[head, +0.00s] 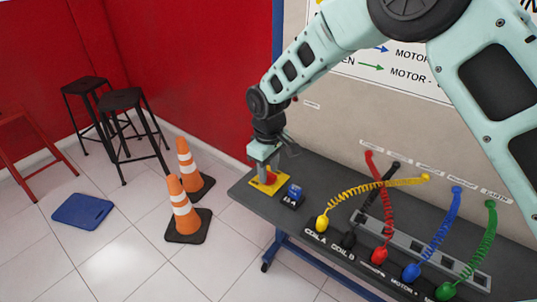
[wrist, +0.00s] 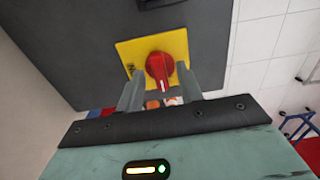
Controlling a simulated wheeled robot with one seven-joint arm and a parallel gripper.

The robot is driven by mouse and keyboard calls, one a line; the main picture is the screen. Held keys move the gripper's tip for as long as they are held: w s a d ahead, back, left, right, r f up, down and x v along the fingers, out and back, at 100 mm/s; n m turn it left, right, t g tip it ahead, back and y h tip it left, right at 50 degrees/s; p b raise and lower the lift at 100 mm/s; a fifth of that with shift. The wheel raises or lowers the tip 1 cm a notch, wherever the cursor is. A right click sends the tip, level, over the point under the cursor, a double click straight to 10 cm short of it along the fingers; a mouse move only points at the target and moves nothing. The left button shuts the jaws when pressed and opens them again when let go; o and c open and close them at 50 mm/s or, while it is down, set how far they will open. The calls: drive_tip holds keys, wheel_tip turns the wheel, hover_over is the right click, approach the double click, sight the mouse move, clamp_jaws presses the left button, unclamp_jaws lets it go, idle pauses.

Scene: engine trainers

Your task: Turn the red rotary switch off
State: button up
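The red rotary switch (wrist: 160,68) sits on a square yellow plate (wrist: 126,50) in the wrist view. In the head view the yellow plate (head: 257,186) lies at the left end of the dark bench, and the red knob (head: 271,178) shows only in part below my gripper. My gripper (wrist: 161,92) is open. Its two fingers stand to the left and right of the red knob, with a visible gap on each side. In the head view my gripper (head: 266,172) is directly over the switch. The fingertips' exact depth against the plate is hard to tell.
A blue switch block (head: 293,195) stands right beside the yellow plate. Coiled yellow (head: 375,190), red (head: 389,212), blue (head: 439,240) and green (head: 476,252) cables occupy the bench (head: 330,185) further right. Orange cones (head: 185,213) and stools (head: 125,100) stand on the floor to the left.

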sight(269, 173)
wheel_tip(269, 173, up, 17)
drive_tip(key=b, duration=0.2)
drive_tip(key=shift+b, duration=0.3)
drive_tip(key=shift+r, duration=0.1)
drive_tip(key=s+d+f+m, duration=0.1)
drive_tip(key=s+d, duration=0.3)
drive_tip(key=s, duration=0.6)
drive_tip(key=s+d+f+m, duration=0.1)
drive_tip(key=s+d, duration=0.3)
drive_tip(key=s, duration=0.6)
drive_tip(key=s+d+f, duration=0.2)
drive_tip(key=s+d, duration=0.3)
drive_tip(key=s, duration=0.5)
drive_tip(key=shift+s+m+y, duration=0.3)
drive_tip(key=shift+s+m, duration=0.05)
drive_tip(key=shift+m, duration=0.05)
